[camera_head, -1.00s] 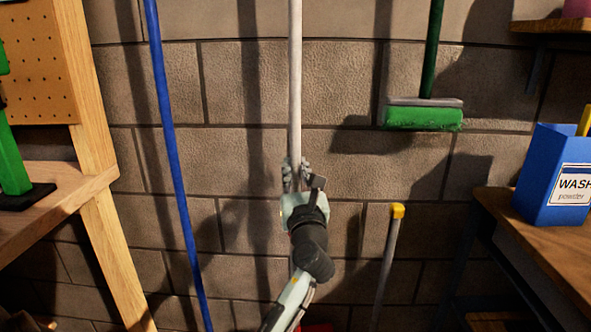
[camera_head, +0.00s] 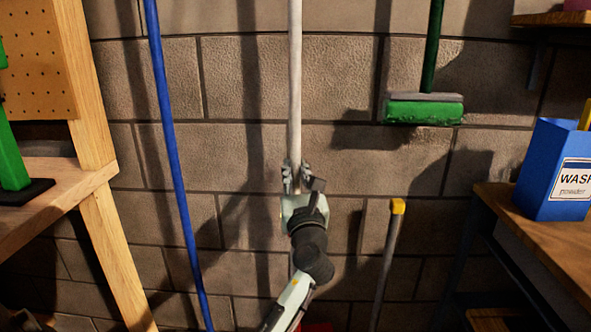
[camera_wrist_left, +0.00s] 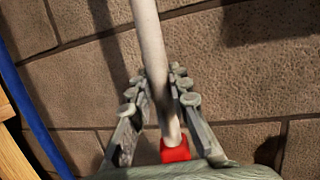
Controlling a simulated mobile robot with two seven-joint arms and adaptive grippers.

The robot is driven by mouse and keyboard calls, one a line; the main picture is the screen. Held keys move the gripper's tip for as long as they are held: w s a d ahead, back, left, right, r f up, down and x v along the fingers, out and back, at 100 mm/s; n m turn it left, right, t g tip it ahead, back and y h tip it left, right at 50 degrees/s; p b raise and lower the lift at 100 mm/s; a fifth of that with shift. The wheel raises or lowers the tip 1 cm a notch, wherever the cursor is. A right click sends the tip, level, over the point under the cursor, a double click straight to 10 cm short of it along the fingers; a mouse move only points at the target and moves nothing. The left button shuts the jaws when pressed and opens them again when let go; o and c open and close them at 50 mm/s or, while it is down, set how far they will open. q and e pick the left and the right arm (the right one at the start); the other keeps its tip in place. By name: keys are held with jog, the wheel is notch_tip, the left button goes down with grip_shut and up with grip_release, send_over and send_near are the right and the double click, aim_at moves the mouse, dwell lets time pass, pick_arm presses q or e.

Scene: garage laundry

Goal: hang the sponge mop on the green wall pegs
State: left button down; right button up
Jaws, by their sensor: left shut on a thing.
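A long white pole (camera_head: 295,85) stands upright in front of the block wall. Its top runs out of the head view, so its upper end is hidden. My left gripper (camera_head: 293,178) is shut around the pole's lower part. The left wrist view shows the pole (camera_wrist_left: 152,60) between the fingers of the gripper (camera_wrist_left: 158,92), with a red piece (camera_wrist_left: 175,149) at the pole's visible lower end. I cannot tell from these frames whether this pole is the sponge mop. The green wall pegs are not in view. My right gripper is not in view.
A green-handled tool with a green head (camera_head: 424,110) hangs head-down at right. A blue pole (camera_head: 172,150) is at left and a yellow-topped grey pole (camera_head: 390,235) at lower right. A wooden bench (camera_head: 60,185) stands left; a blue washing powder box (camera_head: 550,165) sits on the right table.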

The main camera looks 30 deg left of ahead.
pick_arm(q)
jog(key=c, duration=1.3)
grip_release()
jog(key=shift+c, duration=0.2)
jog(key=shift+f, duration=0.2)
